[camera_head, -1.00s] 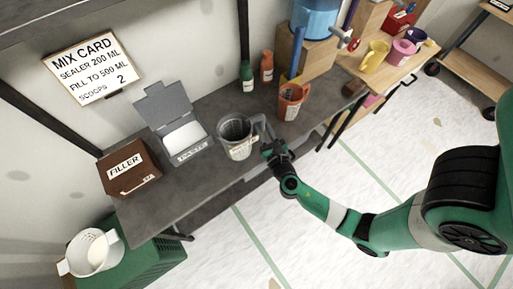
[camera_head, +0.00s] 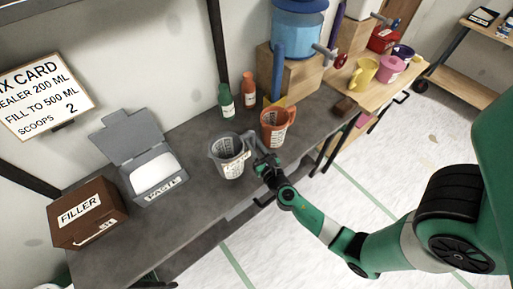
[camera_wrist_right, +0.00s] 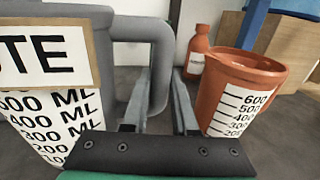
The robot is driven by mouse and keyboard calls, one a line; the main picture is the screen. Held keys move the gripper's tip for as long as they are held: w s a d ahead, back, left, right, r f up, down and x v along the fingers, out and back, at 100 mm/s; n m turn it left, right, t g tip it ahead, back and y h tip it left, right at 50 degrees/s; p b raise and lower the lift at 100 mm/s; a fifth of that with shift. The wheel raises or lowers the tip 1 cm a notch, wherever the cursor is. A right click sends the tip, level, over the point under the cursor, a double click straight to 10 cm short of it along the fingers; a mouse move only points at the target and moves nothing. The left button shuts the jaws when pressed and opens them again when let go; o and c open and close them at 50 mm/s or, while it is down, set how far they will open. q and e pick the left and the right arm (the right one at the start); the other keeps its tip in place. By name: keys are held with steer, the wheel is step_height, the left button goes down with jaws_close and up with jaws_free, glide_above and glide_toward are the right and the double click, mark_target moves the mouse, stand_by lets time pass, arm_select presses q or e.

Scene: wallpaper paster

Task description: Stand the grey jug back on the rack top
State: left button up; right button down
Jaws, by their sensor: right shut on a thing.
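The grey jug (camera_head: 229,160), marked with a measuring scale, is upright at the grey bench; I cannot tell whether its base touches the bench top. Its handle (camera_wrist_right: 160,62) is between the fingers of my right gripper (camera_wrist_right: 158,118), which is shut on it. In the head view the right gripper (camera_head: 262,166) is at the jug's right side. In the wrist view a sign ending in "TE" is on the jug's front. A wooden top (camera_head: 372,98) at the upper right, likely the rack top, carries yellow and pink jugs. My left gripper is not in view.
An orange jug (camera_head: 275,128) stands close right of the grey jug, with green (camera_head: 226,104) and orange (camera_head: 249,92) bottles behind. A blue tank (camera_head: 298,35) with a tap stands beyond. A paste box (camera_head: 153,175) and filler box (camera_head: 88,215) are at left.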

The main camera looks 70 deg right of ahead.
steer(key=shift+d+f, duration=0.1)
steer(key=shift+d, duration=0.05)
steer(key=f+b, duration=0.2)
steer(key=d+f+b, duration=0.1)
steer(key=f+b, duration=0.1)
steer(key=shift+a+f, duration=0.1)
steer(key=shift+a, duration=0.2)
steer(key=shift+f, duration=0.1)
steer(key=c, duration=0.7)
jaws_free()
